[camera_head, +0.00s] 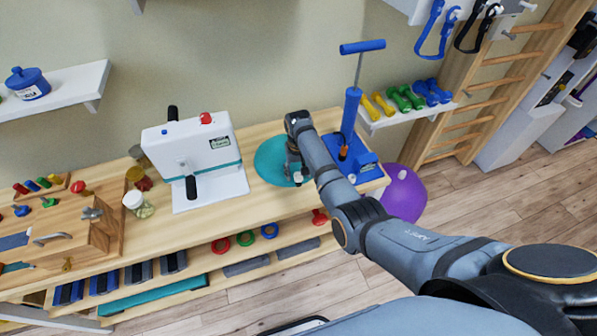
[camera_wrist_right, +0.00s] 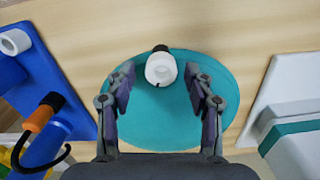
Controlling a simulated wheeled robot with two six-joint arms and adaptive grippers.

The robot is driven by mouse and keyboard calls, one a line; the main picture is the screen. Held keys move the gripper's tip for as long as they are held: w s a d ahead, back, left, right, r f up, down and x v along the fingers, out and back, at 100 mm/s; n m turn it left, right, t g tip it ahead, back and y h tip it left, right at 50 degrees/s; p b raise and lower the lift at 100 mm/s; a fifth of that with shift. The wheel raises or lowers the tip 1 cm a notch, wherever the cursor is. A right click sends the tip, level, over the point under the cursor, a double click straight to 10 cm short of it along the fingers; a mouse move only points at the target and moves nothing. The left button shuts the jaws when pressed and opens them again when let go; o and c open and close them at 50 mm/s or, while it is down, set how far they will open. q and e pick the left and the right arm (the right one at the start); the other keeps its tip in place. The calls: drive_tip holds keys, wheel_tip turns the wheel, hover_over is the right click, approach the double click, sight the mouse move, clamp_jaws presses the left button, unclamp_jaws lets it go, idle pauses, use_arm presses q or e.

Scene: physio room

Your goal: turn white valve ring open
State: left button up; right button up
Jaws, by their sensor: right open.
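The white valve ring (camera_wrist_right: 160,70) sits on the round teal cushion (camera_wrist_right: 178,128), near its far edge in the right wrist view, with a dark stub just behind it. My right gripper (camera_wrist_right: 159,76) is open, with one finger on either side of the ring and a visible gap to each. In the head view the right gripper (camera_head: 294,166) points down over the right part of the teal cushion (camera_head: 268,166); the ring is mostly hidden there by the gripper. My left gripper is not in view.
A blue pump (camera_head: 350,120) stands on the table right of the cushion. A white box device (camera_head: 193,148) with black handles stands left of it. Bare wood surrounds the cushion.

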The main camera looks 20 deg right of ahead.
drive_tip(key=shift+c, duration=0.2)
clamp_jaws()
drive_tip(key=shift+r+n+p, duration=0.25)
drive_tip(key=shift+n+p, duration=0.35)
drive_tip(key=shift+p, duration=0.1)
drive_tip(key=shift+a+n+p, duration=0.1)
drive_tip(key=shift+n+p, duration=0.2)
drive_tip(key=shift+n, duration=0.2)
drive_tip(key=shift+f+n, duration=0.2)
drive_tip(key=shift+n, duration=0.3)
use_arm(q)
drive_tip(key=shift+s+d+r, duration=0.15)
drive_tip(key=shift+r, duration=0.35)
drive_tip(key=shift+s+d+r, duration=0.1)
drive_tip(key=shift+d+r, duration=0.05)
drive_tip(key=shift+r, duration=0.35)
use_arm(e)
drive_tip(key=shift+o, duration=0.2)
unclamp_jaws()
